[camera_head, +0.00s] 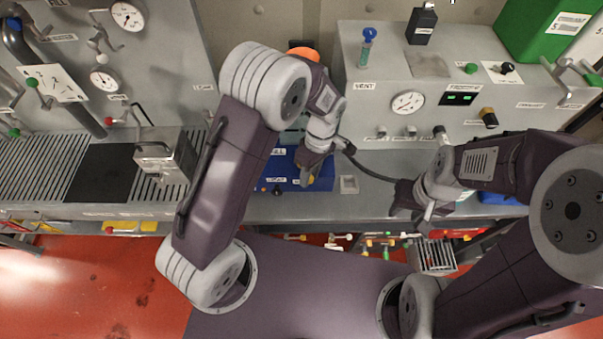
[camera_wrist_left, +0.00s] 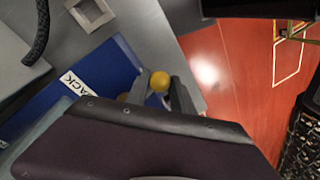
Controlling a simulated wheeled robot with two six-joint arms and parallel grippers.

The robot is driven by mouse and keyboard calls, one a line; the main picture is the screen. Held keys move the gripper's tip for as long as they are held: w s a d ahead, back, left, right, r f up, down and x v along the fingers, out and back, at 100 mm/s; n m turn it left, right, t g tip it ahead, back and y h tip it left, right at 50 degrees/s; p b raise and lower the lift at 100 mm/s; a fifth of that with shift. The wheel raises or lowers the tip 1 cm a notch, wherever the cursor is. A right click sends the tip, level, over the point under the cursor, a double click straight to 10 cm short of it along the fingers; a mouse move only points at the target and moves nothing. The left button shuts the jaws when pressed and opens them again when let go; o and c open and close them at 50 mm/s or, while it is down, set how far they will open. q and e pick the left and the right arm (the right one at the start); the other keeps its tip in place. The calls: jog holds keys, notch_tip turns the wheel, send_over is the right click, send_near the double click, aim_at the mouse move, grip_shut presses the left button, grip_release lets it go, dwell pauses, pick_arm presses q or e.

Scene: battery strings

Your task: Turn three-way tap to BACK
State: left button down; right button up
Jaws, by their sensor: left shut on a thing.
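The three-way tap sits on a blue box (camera_head: 268,184) at the bench's front edge, partly hidden behind my left arm. In the left wrist view the blue box (camera_wrist_left: 121,68) carries a white label (camera_wrist_left: 75,82) of which "ACK" shows. My left gripper (camera_head: 308,180) is at the box's right part, pointing down. In the wrist view its two grey fingers (camera_wrist_left: 160,88) are shut around the tap's yellow-tipped handle (camera_wrist_left: 159,81). The tap's body and exact angle are hidden. My right gripper (camera_head: 424,216) hangs by the bench's front edge, apart from the tap; its opening is unclear.
A small square tray (camera_head: 348,184) stands right of the box. A dark cable (camera_head: 372,172) runs behind it. The grey panel (camera_head: 365,100) with a gauge stands behind. A metal unit (camera_head: 160,153) and slatted grille (camera_head: 40,165) are at left. Below the edge are several coloured valves.

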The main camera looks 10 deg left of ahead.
pick_arm(q)
jog(key=shift+w+d+r+n+h+p, duration=0.1)
jog(key=shift+w+d+n+h+p, duration=0.3)
jog(key=shift+n, duration=0.85)
jog(key=shift+w+d+f+n+h+p, duration=0.1)
jog(key=shift+w+d+n+p, duration=0.35)
jog(key=shift+w+d+n, duration=0.55)
jog(key=shift+w+d+r+n+h+p, duration=0.1)
jog(key=shift+w+d+n+h+p, duration=0.25)
jog(key=shift+n, duration=1.1)
jog(key=shift+w, duration=0.15)
jog(key=c, duration=1.1)
grip_release()
notch_tip(320, 180, up, 9)
jog(key=w+b, duration=0.1)
jog(key=b, duration=0.1)
jog(key=shift+w+a, duration=0.2)
jog(key=shift+w, duration=0.1)
